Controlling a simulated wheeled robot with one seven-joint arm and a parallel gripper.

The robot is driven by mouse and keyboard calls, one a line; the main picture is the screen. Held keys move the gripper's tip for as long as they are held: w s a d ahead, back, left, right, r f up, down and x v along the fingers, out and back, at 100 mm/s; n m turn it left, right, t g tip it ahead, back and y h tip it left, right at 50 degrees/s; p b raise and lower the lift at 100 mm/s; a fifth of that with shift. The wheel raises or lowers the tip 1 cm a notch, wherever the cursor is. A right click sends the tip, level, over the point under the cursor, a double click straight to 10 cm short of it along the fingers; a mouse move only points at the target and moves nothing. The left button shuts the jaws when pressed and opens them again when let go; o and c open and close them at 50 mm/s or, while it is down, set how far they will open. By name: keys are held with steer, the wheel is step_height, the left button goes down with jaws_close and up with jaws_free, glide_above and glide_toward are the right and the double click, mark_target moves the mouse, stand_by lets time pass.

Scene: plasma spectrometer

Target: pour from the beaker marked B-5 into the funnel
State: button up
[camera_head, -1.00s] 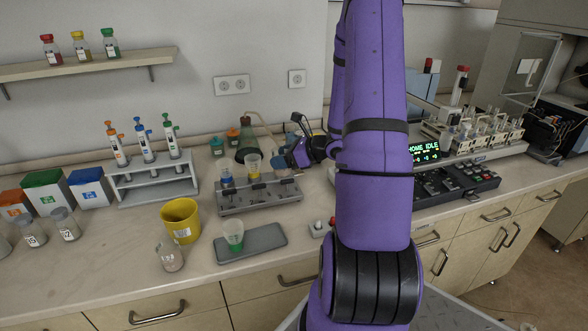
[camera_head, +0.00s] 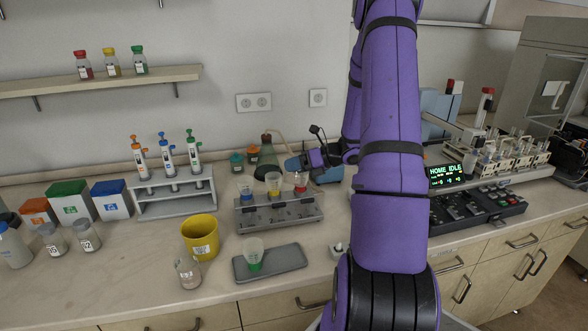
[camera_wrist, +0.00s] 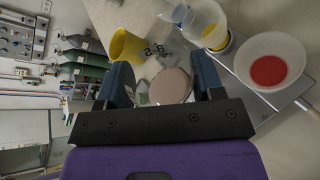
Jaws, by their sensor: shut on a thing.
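My gripper (camera_wrist: 165,88) is shut on a clear glass beaker (camera_wrist: 170,86), which sits between the two dark fingers in the wrist view. Dark marking on its wall looks like B-5, seen turned, and pinkish-tan contents show inside. In the head view my gripper (camera_head: 308,160) is behind the rack at its right end, and the held beaker cannot be made out. A white funnel with a red centre (camera_head: 300,181) stands at the rack's right end, close below the gripper; it also shows in the wrist view (camera_wrist: 268,68). Yellow (camera_head: 273,184) and blue (camera_head: 247,189) funnels stand to its left.
The grey rack (camera_head: 280,214) carries these funnels. A green-bottomed funnel (camera_head: 253,253) stands on a grey tray (camera_head: 284,258). A yellow bucket (camera_head: 200,238) and another glass beaker (camera_head: 188,273) stand left of it. A flask (camera_head: 268,149) is behind the rack.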

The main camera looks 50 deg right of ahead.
steer(key=d+m+y, duration=0.1)
steer(key=w+d+m+y, duration=0.1)
steer(key=d+f+m, duration=0.1)
steer(key=m, duration=0.1)
steer(key=shift+w+d+f+g+y, duration=0.1)
steer(key=shift+w+d+g+y, duration=0.05)
steer(key=shift+w+g+y, duration=0.25)
steer(key=shift+w+d+r+m+y, duration=0.15)
steer(key=shift+r+m+y, duration=0.15)
steer(key=shift+m, duration=0.3)
steer(key=shift+d+r+m+y, duration=0.15)
steer(key=shift+m+y, duration=0.15)
steer(key=shift+m, duration=0.3)
steer(key=shift+w+d+r+m+y, duration=0.15)
steer(key=shift+m+y, duration=0.2)
steer(key=shift+m, duration=0.35)
steer(key=shift+w+d+r+m+y, duration=0.15)
steer(key=shift+m+y, duration=0.2)
steer(key=shift+m, duration=0.35)
stand_by(1.0)
steer(key=shift+s, duration=0.1)
